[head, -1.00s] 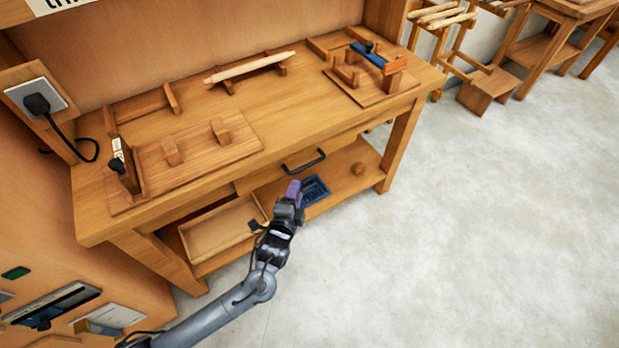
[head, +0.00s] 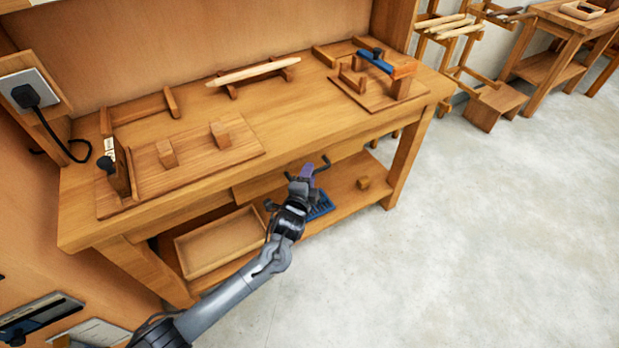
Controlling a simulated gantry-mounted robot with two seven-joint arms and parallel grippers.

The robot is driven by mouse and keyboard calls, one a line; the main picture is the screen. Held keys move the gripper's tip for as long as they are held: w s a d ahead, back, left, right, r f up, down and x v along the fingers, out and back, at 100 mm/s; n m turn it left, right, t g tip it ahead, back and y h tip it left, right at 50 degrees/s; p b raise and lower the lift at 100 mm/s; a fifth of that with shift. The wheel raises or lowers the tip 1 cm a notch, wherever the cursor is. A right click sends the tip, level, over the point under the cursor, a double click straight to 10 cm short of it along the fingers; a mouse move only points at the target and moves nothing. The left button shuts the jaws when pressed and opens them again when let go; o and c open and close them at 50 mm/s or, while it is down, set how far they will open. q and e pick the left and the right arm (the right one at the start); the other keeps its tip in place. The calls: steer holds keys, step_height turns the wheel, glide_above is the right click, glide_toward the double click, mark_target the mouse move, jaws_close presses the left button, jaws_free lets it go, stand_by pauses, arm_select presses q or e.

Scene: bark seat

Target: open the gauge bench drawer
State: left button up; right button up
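The gauge bench (head: 150,215) is a wooden workbench against the wall. Its drawer (head: 250,188) sits under the front edge of the top and has a black bar handle (head: 325,162). The drawer looks shut. My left gripper (head: 306,172), with purple at its tip, is right at the handle and covers its middle part. I cannot tell whether its fingers touch the handle or whether they are open or shut. My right gripper is not in view.
On the lower shelf are a shallow wooden tray (head: 215,245), a blue tray (head: 320,208) and a small wooden block (head: 363,183). Wooden jigs and a blue tool (head: 375,62) are on the benchtop. The floor (head: 480,240) in front and to the right is clear.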

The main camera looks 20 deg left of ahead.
arm_select(q)
steer(key=shift+w, duration=0.45)
jaws_close()
